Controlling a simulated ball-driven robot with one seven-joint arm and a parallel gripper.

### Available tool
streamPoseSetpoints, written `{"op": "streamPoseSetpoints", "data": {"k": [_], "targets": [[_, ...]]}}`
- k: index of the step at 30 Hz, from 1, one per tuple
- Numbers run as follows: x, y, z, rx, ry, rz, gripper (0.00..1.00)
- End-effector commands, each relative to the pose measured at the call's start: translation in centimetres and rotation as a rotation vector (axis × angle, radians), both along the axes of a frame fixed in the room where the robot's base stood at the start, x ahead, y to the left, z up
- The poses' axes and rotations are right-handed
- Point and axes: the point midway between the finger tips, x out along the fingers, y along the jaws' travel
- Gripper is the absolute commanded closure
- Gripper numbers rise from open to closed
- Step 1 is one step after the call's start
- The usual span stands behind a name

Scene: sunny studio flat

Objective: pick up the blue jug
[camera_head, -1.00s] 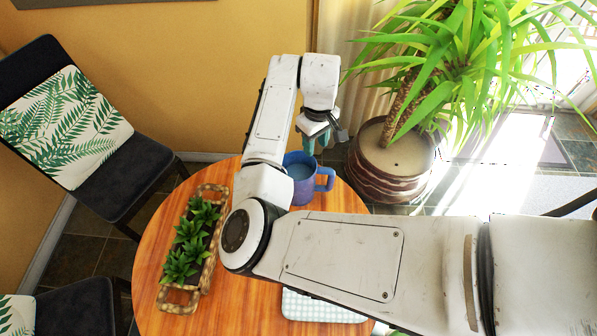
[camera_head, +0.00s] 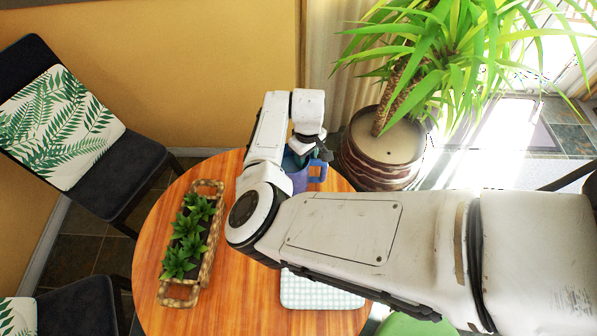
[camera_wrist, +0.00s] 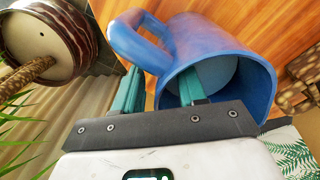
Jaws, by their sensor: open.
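The blue jug (camera_head: 299,183) stands on the round wooden table (camera_head: 240,285), its upper part partly hidden by my arm and gripper. Its handle (camera_head: 320,171) points right in the head view. In the wrist view the jug (camera_wrist: 222,62) is close, with its mouth toward the camera and its handle (camera_wrist: 137,40) at upper left. My gripper (camera_wrist: 160,90) is open. One teal finger reaches into the jug's mouth. The other is outside, near the handle, so the rim wall lies between them. In the head view my gripper (camera_head: 302,156) is at the jug's top.
A woven planter tray (camera_head: 215,236) of green plants stands left of my arm on the table. A pale checked item (camera_head: 318,292) lies near the front. A large potted plant (camera_head: 385,150) stands behind right, and a dark chair (camera_head: 135,170) is at left.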

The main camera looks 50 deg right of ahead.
Motion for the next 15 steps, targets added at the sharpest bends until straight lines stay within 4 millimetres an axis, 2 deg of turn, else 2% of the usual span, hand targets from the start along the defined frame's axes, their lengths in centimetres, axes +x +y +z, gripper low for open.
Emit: {"op": "streamPoseSetpoints", "data": {"k": [5,15], "targets": [[-0.01,0.0,-0.01,0.0,0.0,0.0,0.6],[-0.02,-0.02,0.01,0.0,0.001,0.0,0.93]]}}
